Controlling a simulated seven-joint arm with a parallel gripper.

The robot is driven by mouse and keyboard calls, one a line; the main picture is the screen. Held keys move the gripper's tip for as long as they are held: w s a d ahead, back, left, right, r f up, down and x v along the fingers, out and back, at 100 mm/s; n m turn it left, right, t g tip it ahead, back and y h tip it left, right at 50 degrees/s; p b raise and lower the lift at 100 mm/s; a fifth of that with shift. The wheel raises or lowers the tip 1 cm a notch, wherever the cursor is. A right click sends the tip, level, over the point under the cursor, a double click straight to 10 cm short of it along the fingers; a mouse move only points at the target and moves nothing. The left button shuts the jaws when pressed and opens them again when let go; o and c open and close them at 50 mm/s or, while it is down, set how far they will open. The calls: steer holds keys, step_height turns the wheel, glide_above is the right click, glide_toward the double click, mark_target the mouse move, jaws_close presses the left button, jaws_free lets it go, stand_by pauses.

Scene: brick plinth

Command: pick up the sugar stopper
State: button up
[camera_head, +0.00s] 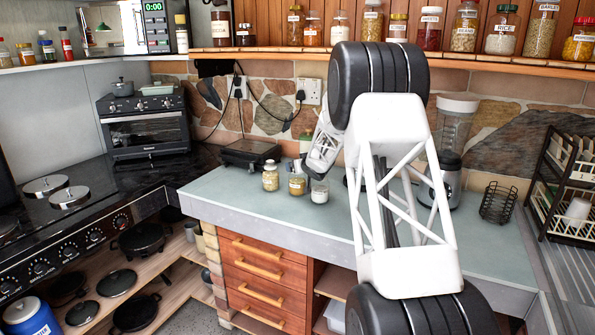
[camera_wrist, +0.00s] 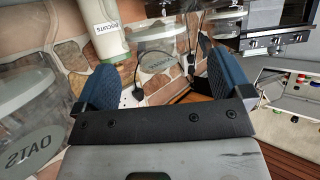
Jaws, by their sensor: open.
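I cannot make out the sugar stopper for certain in either view. In the head view, my gripper (camera_head: 318,165) is above the counter, close behind a small jar with white contents (camera_head: 319,194); its label is too small to read. In the wrist view, my gripper's two blue fingers (camera_wrist: 165,78) are spread apart with nothing seen held between them. A pale container marked BISCUITS (camera_wrist: 107,28) is at the top.
Two more small jars stand left of the white one: a yellowish jar (camera_head: 297,186) and a pale jar (camera_head: 270,178). A black scale (camera_head: 249,152) is behind them. A blender (camera_head: 449,165) and wire basket (camera_head: 497,203) stand at right. The counter's front left is clear.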

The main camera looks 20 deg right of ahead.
steer(key=shift+x, duration=1.3)
steer(key=shift+c, duration=0.3)
steer(key=c, duration=1)
